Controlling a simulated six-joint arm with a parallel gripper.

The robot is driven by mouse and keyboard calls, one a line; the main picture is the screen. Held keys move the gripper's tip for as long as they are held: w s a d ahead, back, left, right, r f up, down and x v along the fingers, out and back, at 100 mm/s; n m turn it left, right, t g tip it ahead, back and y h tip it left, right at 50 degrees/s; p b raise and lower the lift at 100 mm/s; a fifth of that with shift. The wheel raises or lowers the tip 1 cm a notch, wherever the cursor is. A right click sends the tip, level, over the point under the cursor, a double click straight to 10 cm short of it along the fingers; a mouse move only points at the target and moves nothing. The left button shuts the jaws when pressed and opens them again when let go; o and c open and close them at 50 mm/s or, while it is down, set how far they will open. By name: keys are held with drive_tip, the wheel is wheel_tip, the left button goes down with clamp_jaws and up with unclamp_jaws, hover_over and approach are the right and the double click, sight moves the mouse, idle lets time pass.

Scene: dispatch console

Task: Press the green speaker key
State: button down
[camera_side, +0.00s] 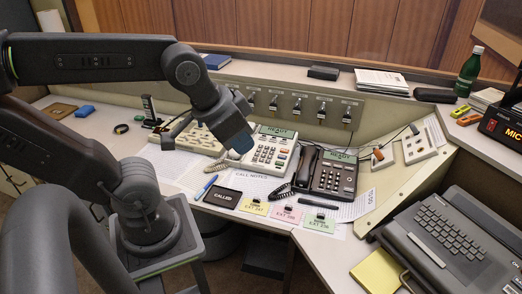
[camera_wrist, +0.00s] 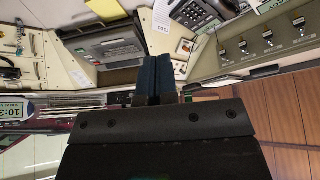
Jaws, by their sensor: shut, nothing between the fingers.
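A cream desk phone (camera_side: 273,152) with a green READY display stands on the console in the side view. A dark desk phone (camera_side: 335,178), also with a lit READY display, stands to its right; a dark phone (camera_wrist: 196,13) shows at the top of the wrist view. I cannot make out a green speaker key on either phone. My gripper (camera_side: 239,147) is shut and empty, fingers pointing down at the left side of the cream phone. Whether it touches is unclear. Its blue fingers (camera_wrist: 154,76) show together in the wrist view.
A row of toggle switches (camera_side: 297,107) lines the panel behind the phones. Coloured cards (camera_side: 287,214), a CALLED box (camera_side: 222,197) and a blue pen (camera_side: 207,186) lie in front. A typewriter-like keyboard machine (camera_side: 455,240) stands at right, a green bottle (camera_side: 468,72) behind.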

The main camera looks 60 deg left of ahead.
drive_tip(key=w+a+f+m+t+y, duration=0.2)
drive_tip(key=w+a+y, duration=0.2)
drive_tip(key=w+a, duration=0.7)
drive_tip(key=m+t+h, duration=0.3)
drive_tip(key=m+h, duration=0.1)
drive_tip(key=m, duration=0.5)
hover_over(280, 163)
drive_tip(key=s+d, duration=0.2)
wheel_tip(280, 163, down, 18)
drive_tip(key=shift+w+a+f+m+h, duration=0.1)
drive_tip(key=shift+a+f+m+h, duration=0.1)
drive_tip(key=shift+m+h, duration=0.1)
drive_tip(key=shift+w+a+f, duration=0.15)
drive_tip(key=shift+f, duration=1.3)
drive_tip(key=shift+w+a+f, duration=0.15)
drive_tip(key=shift+f, duration=1.25)
drive_tip(key=shift+w+a+f, duration=0.15)
drive_tip(key=shift+f, duration=1.3)
drive_tip(key=shift+f, duration=0.15)
drive_tip(key=shift+w+f, duration=0.1)
drive_tip(key=shift+f, duration=0.15)
